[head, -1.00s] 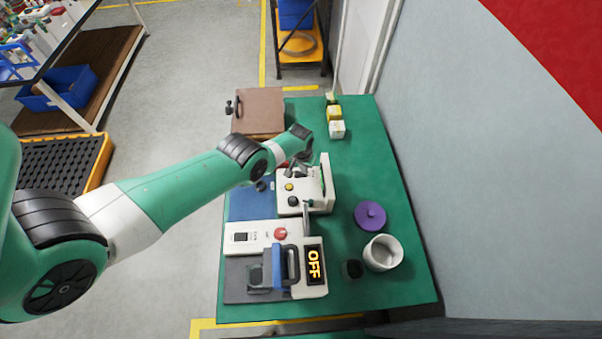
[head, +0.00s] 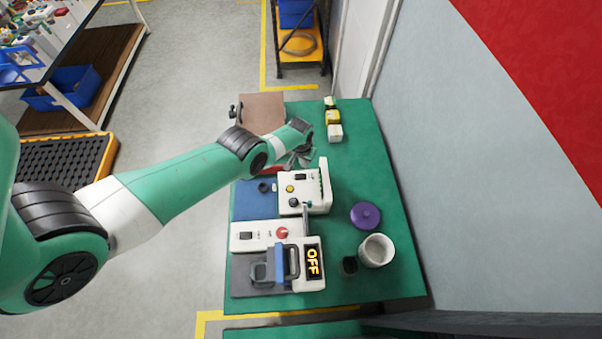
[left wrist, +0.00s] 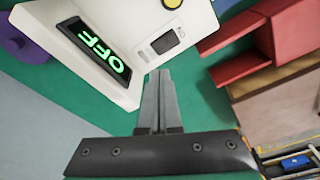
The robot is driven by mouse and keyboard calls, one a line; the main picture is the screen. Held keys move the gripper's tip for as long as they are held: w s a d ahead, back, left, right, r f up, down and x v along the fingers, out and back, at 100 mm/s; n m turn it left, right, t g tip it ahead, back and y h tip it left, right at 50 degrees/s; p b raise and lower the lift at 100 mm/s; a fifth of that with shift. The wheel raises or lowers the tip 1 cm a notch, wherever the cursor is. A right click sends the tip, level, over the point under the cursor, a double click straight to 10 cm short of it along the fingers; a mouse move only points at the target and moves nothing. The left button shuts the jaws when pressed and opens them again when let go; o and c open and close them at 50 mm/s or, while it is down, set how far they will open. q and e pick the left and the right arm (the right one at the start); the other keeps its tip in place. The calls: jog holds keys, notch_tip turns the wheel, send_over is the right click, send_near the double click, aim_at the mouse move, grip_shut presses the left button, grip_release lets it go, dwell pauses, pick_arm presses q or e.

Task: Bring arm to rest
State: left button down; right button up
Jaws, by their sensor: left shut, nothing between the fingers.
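My left arm reaches in from the left over the green table (head: 398,190). My left gripper (head: 299,157) is shut and empty, at the far side of a white device (head: 317,194) with a yellow button. In the left wrist view the closed fingers (left wrist: 160,78) show in front of the white device (left wrist: 190,22), which has a green "OFF" display. I cannot tell whether they touch it. A second white device (head: 253,228) nearer the front has a red knob, a blue-handled clamp (head: 280,261) and a yellow "OFF" display (head: 312,262). My right gripper is not in view.
A purple lid (head: 365,215), a pale cup (head: 377,250) and a small dark cup (head: 349,265) stand at the right. Small blocks (head: 335,132) and a brown box (head: 262,112) are at the back. A red object (left wrist: 245,52) lies near the gripper. A wall borders the right.

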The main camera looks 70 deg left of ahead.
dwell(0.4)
